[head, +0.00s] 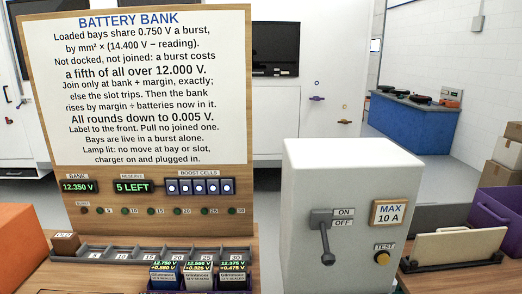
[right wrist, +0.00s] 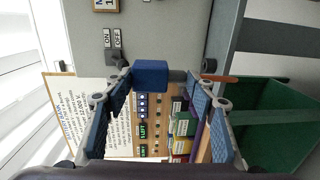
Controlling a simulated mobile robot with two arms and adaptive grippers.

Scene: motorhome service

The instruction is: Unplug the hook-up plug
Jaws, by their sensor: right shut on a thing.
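In the right wrist view, my right gripper (right wrist: 160,86) is shut on a blue plug (right wrist: 150,73), with a short grey cylindrical end (right wrist: 178,75) on its right side. The plug lies between the fingertips in front of the pale service box. Whether it is seated in a socket cannot be told. In the head view the pale box (head: 350,165) stands at centre right, with an ON/OFF lever (head: 325,243) pointing down, on the OFF side. The plug and both grippers are out of sight in the head view. My left gripper is in no view.
The battery bank board (head: 150,90) stands left, showing 12.350 V and 5 LEFT. A yellow TEST button (head: 382,258) is on the box. A purple bin (head: 497,215) stands right. A green bin (right wrist: 262,120) shows in the wrist view.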

